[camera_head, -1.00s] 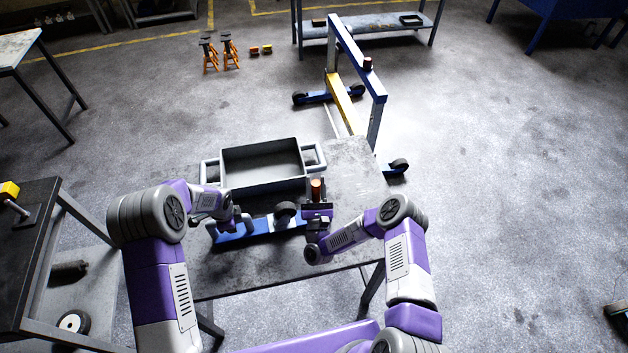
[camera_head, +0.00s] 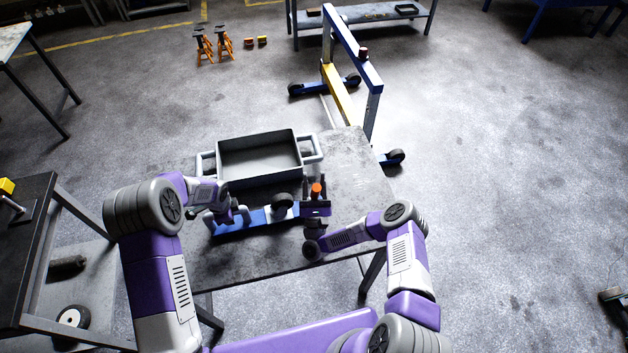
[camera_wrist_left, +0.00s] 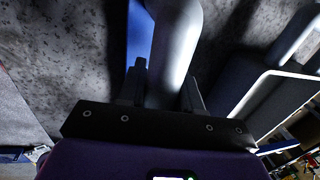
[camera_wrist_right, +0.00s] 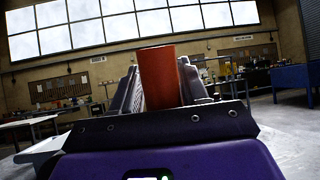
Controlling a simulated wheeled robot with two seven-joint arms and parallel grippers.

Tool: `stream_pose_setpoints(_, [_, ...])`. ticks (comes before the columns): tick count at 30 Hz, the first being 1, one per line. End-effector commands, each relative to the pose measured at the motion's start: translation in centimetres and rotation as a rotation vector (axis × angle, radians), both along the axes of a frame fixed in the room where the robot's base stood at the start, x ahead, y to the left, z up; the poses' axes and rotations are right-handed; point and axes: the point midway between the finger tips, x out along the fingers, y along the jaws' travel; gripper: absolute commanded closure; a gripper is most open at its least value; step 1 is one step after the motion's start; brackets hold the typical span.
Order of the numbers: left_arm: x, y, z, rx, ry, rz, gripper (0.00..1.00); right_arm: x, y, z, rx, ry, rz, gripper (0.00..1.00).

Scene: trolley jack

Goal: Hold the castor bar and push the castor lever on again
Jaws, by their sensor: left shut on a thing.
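The blue castor bar (camera_head: 262,216) lies on the grey table, with a dark castor wheel (camera_head: 284,201) and grey posts on it. My left gripper (camera_head: 228,214) is at the bar's left end. In the left wrist view its jaws are shut on a smooth grey round post (camera_wrist_left: 176,45), beside a strip of the blue bar. My right gripper (camera_head: 316,200) is at the bar's right end. A red-orange upright cylinder (camera_head: 316,190) stands between its parted fingers. It also fills the gap in the right wrist view (camera_wrist_right: 160,77); contact is unclear. I cannot make out the castor lever.
A grey tray (camera_head: 258,180) with side handles stands just behind the bar. The table's right part (camera_head: 350,170) is bare. A blue and yellow hoist (camera_head: 340,88) stands on the floor behind, with orange stands (camera_head: 204,48) farther left.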

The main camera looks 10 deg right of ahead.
Motion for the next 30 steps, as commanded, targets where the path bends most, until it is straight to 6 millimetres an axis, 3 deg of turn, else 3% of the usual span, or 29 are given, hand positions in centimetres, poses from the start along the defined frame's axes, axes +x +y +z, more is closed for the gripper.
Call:
stream_pose_setpoints(14, [-0.2,-0.1,-0.1,0.002,0.005,-0.009,1.0,-0.6,0.1,-0.5,0.002,-0.001,0.0,0.45])
stream_pose_setpoints(30, [0.0,-0.1,-0.1,-0.002,0.001,0.001,1.0,-11.0,2.3,-0.9,0.004,0.003,0.001,0.45])
